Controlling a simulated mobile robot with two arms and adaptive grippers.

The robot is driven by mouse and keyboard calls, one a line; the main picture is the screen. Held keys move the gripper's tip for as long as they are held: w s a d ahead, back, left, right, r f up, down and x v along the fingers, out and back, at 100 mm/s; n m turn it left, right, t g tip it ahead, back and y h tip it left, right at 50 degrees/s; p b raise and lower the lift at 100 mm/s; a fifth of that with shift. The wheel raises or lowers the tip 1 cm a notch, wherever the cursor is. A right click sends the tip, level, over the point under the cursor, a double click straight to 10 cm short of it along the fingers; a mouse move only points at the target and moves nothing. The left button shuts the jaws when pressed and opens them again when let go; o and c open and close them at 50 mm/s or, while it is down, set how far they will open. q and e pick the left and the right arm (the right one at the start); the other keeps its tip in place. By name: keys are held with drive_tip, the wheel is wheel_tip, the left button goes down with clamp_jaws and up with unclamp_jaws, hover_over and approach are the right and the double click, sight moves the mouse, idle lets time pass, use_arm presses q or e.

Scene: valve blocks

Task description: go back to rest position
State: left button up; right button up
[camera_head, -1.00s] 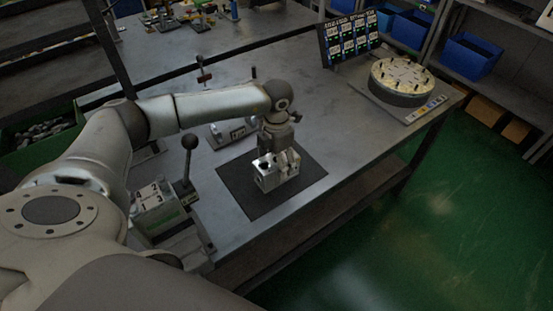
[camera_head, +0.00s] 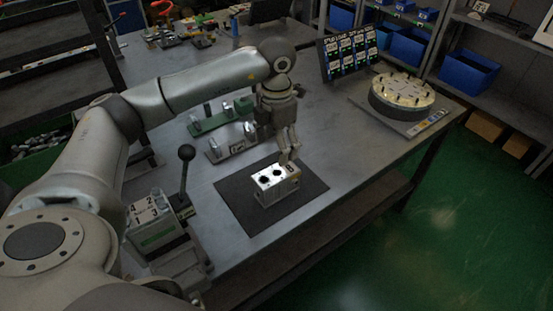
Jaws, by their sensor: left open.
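My left gripper (camera_head: 290,154) is open and points down just above and behind the valve block, at its right end. I cannot tell whether a fingertip touches it. The silver valve block (camera_head: 270,188) stands on the dark square mat (camera_head: 235,207) on the metal workbench. My left arm comes in from the left and bends down over the bench. My right gripper is not in view.
A lever fixture (camera_head: 157,232) with numbered top stands left of the mat. Fixtures with metal parts (camera_head: 232,143) stand behind it. A round dial table (camera_head: 402,91) and a display panel (camera_head: 349,52) are at the back right. Blue bins (camera_head: 469,69) fill the shelves. Bench right of the mat is clear.

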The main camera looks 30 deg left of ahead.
use_arm(q)
drive_tip(key=shift+r, duration=0.45)
